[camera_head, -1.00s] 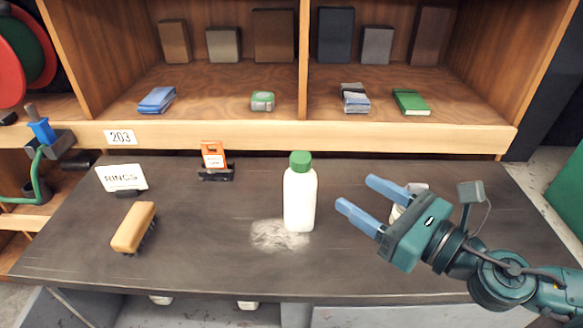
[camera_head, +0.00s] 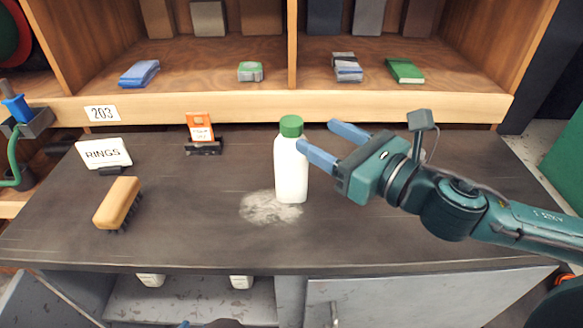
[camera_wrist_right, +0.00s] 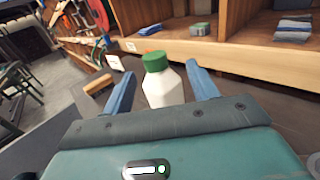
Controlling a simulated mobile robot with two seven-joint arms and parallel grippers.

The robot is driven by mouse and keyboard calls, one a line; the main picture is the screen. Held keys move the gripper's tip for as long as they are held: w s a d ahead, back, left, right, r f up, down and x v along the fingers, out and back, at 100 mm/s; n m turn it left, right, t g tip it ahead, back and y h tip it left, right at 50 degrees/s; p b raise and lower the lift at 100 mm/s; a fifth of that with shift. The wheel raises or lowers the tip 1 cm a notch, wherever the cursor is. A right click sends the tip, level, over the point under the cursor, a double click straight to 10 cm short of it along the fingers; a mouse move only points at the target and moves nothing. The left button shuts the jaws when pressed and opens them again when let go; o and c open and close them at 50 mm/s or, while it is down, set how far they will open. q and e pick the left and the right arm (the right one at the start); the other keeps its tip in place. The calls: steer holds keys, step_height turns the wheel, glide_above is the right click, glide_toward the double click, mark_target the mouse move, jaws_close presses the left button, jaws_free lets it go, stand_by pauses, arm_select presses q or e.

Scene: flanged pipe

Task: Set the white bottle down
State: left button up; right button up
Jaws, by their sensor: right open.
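The white bottle (camera_head: 291,170) with a green cap stands upright on the dark tabletop (camera_head: 200,235), beside a pale powdery patch (camera_head: 268,207). My right gripper (camera_head: 316,134) is open and empty, just right of the bottle; its near fingertip is by the bottle's upper right side in the head view. In the right wrist view the bottle (camera_wrist_right: 163,88) appears ahead, framed between the two blue fingers, with clear space on both sides. Only a small blue and dark piece, apparently my left gripper, shows at the bottom edge of the head view; its jaws cannot be made out.
A wooden brush (camera_head: 117,203) and a RINGS sign (camera_head: 104,153) are at the left. An orange box (camera_head: 200,130) on a dark stand is behind. A wooden shelf (camera_head: 240,109) with small items runs along the back. The front right of the tabletop is clear.

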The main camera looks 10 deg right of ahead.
mark_target(300, 130)
steer(key=shift+s+a+p+x, duration=0.15)
steer(key=shift+p+x, duration=0.3)
steer(key=shift+x, duration=1.35)
steer(key=shift+s+a+p+x, duration=0.15)
steer(key=shift+p+x, duration=0.3)
steer(key=shift+x, duration=1.3)
steer(key=shift+f, duration=0.1)
steer(key=shift+c, duration=0.5)
jaws_close()
